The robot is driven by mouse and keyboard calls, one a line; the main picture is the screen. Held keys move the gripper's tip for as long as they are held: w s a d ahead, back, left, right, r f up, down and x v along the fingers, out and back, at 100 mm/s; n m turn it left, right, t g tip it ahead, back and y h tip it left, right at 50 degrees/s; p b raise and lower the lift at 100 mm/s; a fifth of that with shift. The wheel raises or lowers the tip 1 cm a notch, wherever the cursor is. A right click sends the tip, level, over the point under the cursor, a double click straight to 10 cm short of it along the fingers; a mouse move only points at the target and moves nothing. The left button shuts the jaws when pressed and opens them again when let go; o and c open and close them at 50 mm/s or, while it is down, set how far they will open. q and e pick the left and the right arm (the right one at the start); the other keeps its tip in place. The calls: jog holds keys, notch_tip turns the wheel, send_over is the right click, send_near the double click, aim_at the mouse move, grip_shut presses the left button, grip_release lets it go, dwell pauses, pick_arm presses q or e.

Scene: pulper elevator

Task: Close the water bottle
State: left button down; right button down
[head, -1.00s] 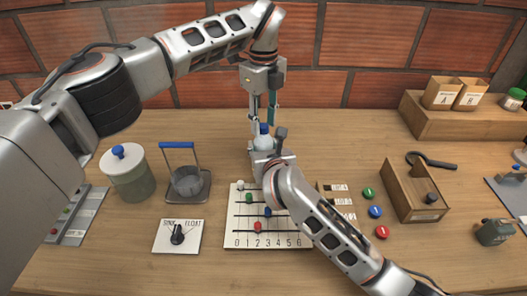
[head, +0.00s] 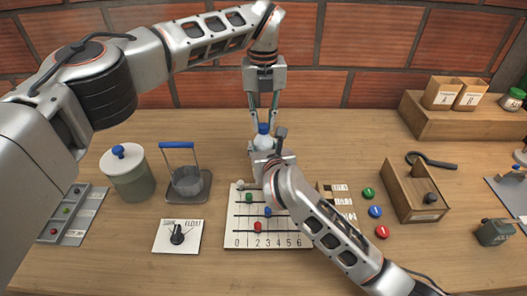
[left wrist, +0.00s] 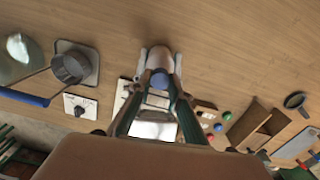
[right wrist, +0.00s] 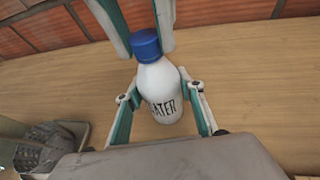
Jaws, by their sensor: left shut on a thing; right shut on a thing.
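A white water bottle (head: 263,142) with a blue cap (head: 264,128) on its top stands upright near the table's middle. In the right wrist view, the bottle (right wrist: 160,88) shows dark lettering and the cap (right wrist: 146,44) sits on its neck. I cannot tell how tight the cap is. My right gripper (right wrist: 160,108) is shut on the bottle's body, one finger on each side. My left gripper (head: 263,122) points down from above and is shut on the cap, its fingers on either side. The left wrist view also shows the cap (left wrist: 160,81) between the fingers.
A numbered slider board (head: 240,234) lies just in front, partly under my right arm. A lidded jar (head: 130,180), a blue-handled basket (head: 187,182) and a knob panel (head: 167,238) stand left. Coloured buttons (head: 375,211) and a wooden box (head: 410,195) are right.

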pick_arm(q)
jog(key=m, duration=0.3)
jog(key=c, duration=1.8)
grip_release()
jog(key=shift+c, duration=0.2)
jog(key=shift+r, duration=2.25)
jog(key=shift+c, duration=0.4)
notch_tip(320, 180, up, 4)
jog(key=shift+f+n, duration=0.25)
jog(key=shift+n, duration=0.65)
